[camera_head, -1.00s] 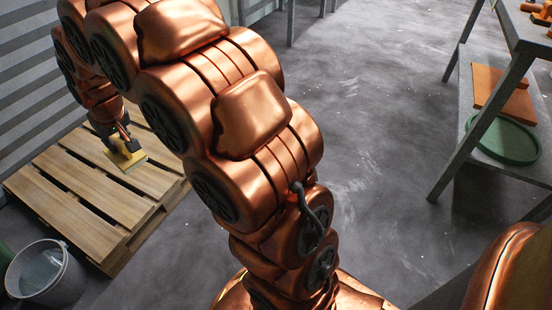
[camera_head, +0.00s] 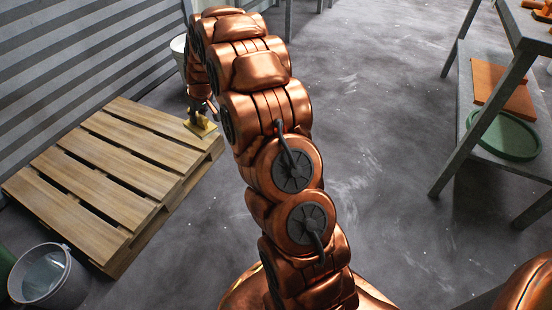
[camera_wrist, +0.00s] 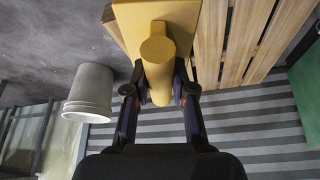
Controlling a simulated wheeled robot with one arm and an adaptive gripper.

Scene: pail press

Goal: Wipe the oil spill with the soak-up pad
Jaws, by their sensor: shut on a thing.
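The soak-up pad (camera_head: 208,129) is a yellow square block with a handle. It is at the far right corner of the wooden pallet (camera_head: 62,190); I cannot tell if it touches the boards. In the wrist view the pad (camera_wrist: 125,18) overlaps the pallet's edge, with boards to its right and floor to its left. My gripper (camera_wrist: 158,82) is shut on the pad's round yellow handle (camera_wrist: 158,50). My gripper (camera_head: 199,113) shows small and dark above the pad in the head view. I see no oil spill in either view; my arm hides part of the floor.
A grey pail (camera_head: 62,285) stands at the lower left beside a green object (camera_head: 4,262). A pale bucket (camera_wrist: 90,92) stands beyond the pallet. A metal bench (camera_head: 465,120) at right holds a green tray (camera_head: 503,138). The middle floor is open.

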